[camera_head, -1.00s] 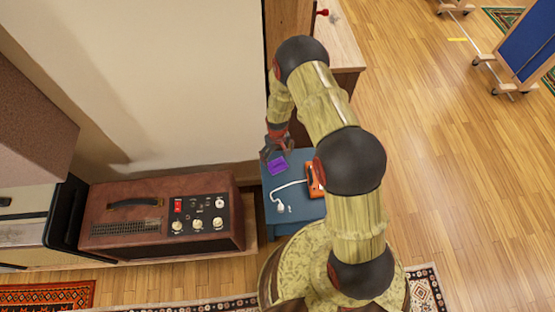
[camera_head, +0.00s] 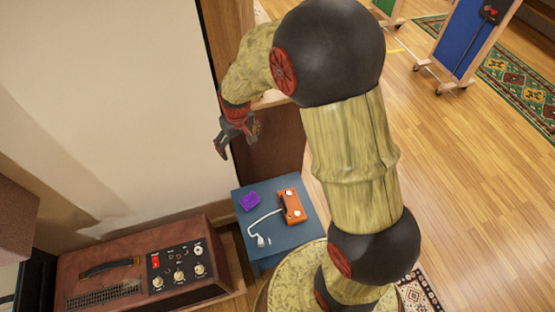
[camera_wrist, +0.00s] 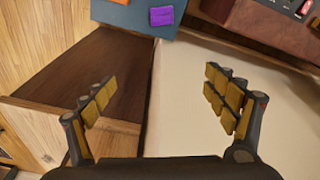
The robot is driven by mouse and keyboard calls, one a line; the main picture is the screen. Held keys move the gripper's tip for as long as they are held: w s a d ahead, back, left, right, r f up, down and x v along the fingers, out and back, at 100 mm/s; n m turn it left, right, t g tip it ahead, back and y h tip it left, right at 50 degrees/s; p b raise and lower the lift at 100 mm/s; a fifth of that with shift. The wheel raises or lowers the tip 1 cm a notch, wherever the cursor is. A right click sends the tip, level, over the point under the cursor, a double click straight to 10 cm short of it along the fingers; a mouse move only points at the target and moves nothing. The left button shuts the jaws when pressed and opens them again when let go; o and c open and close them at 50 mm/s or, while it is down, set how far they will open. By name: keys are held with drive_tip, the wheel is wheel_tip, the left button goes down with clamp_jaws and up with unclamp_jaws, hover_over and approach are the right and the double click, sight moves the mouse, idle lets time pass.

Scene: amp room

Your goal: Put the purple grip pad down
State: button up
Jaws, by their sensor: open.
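The purple grip pad (camera_head: 250,201) lies on the back left part of a small blue table (camera_head: 286,236). It also shows at the top of the wrist view (camera_wrist: 161,16), flat on the blue top. My gripper (camera_head: 236,143) is raised above and behind the table, apart from the pad. In the wrist view my gripper (camera_wrist: 160,95) has its two padded fingers spread wide with nothing between them.
An orange device (camera_head: 291,206) with a white cable and plug (camera_head: 261,240) lies on the same table. A brown amplifier (camera_head: 140,275) stands to the left. A wooden cabinet (camera_head: 270,150) stands behind the table, beside the pale wall (camera_head: 100,100). Open wooden floor lies to the right.

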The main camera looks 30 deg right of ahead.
drive_tip(key=s+r+t, duration=0.1)
drive_tip(key=s+r, duration=0.6)
drive_tip(key=r, duration=0.6)
drive_tip(key=s+r+t, duration=0.1)
drive_tip(key=s+r, duration=0.4)
drive_tip(key=s, duration=0.4)
drive_tip(key=s+r+m+t, duration=0.1)
drive_tip(key=s+r, duration=0.4)
drive_tip(key=s, duration=0.5)
drive_tip(key=shift+r, duration=0.25)
drive_tip(key=shift+o, duration=0.3)
drive_tip(key=shift+r, duration=0.1)
